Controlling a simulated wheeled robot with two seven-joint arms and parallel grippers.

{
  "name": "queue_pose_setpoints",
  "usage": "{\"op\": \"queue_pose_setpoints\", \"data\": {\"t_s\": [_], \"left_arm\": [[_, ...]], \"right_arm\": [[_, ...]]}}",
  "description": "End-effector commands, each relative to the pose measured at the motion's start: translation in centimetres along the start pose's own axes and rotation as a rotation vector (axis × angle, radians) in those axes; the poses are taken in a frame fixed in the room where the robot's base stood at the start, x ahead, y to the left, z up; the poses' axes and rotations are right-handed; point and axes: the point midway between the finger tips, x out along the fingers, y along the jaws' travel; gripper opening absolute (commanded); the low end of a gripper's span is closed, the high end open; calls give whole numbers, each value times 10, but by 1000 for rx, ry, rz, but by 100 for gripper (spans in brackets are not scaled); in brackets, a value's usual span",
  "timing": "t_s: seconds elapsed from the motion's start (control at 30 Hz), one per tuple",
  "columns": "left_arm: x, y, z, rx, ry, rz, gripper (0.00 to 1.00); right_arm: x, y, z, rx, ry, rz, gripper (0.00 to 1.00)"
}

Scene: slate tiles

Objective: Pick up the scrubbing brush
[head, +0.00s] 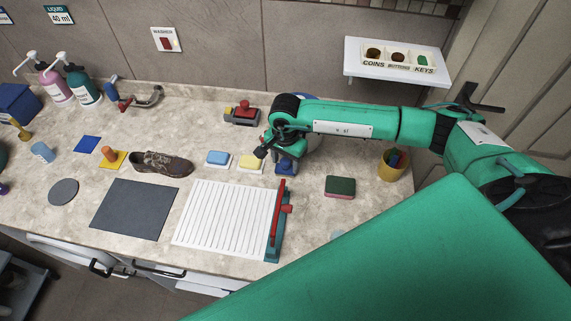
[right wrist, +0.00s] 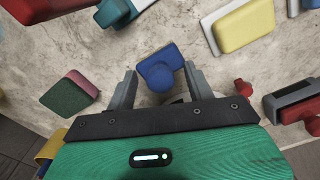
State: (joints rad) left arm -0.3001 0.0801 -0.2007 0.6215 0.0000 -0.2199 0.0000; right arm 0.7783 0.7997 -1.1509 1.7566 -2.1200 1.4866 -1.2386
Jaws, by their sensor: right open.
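The scrubbing brush appears to be the blue block with a round blue knob, (right wrist: 160,72) in the right wrist view. In the head view its blue base (head: 287,168) shows on the counter, partly hidden by my right gripper (head: 279,152). In the right wrist view, my right gripper (right wrist: 159,80) is open, with one finger on each side of the knob. The fingers look apart from the knob, and nothing is held; the height gap is hard to judge. My left gripper is not in view.
A yellow sponge (head: 250,162) and blue sponge (head: 217,158) lie left of the brush. A white ribbed board (head: 222,215) with a teal-and-red edge piece (head: 276,225) lies in front. A green-and-red sponge (head: 340,186) and yellow cup (head: 393,167) stand right, with bare counter between.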

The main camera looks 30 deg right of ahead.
Motion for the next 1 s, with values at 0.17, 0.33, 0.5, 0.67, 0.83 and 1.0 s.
{"op": "queue_pose_setpoints", "data": {"t_s": [0.17,0.33,0.5,0.67,0.83,1.0], "left_arm": [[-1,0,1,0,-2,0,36],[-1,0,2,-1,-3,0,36],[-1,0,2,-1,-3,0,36],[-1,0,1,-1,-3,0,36],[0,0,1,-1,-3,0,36],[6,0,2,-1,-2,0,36]], "right_arm": [[4,0,0,0,1,-1,53],[4,0,0,0,1,-1,40],[3,0,0,0,1,-1,6],[3,0,0,0,1,-1,5],[2,0,0,0,1,-2,5],[-10,-1,-1,1,2,-5,5]]}}
